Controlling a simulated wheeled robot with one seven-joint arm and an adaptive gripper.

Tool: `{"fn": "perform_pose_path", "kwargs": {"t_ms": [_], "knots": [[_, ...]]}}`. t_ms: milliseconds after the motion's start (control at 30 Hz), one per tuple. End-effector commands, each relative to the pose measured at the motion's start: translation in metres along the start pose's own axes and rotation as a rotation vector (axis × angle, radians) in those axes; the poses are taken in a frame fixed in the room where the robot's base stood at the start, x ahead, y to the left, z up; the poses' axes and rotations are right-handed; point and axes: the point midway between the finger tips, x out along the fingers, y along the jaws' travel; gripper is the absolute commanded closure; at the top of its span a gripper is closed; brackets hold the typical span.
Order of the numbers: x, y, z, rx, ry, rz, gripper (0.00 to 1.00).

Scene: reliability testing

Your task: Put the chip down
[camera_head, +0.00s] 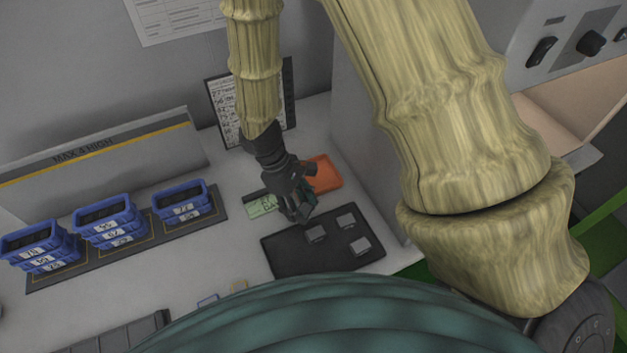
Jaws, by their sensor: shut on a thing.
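My gripper (302,214) points down over the far left part of a black tray (290,258) on the light bench. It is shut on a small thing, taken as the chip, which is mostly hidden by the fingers. Three small grey square chips show at the tray: one (316,234) just beside my fingertips, one (346,221) at the far right and one (361,246) nearer on the right. I cannot tell whether the fingertips touch the tray or the nearest chip.
Stacked blue bins (106,222) stand on a dark mat to the left. A clipboard (223,112) leans at the back. A grey machine housing (362,150) borders the right side.

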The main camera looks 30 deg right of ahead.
Motion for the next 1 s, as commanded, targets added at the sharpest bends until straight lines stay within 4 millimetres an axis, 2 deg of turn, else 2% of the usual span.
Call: {"fn": "perform_pose_path", "kwargs": {"t_ms": [133, 367, 467, 1000], "knots": [[0.005, -0.003, 0.019, -0.068, -0.009, 0.032, 0.72], [0.005, 0.000, 0.028, -0.109, -0.012, 0.049, 0.72], [0.003, 0.011, 0.022, -0.110, -0.010, 0.048, 0.72], [-0.007, 0.107, -0.029, -0.107, -0.011, 0.047, 0.72]]}}
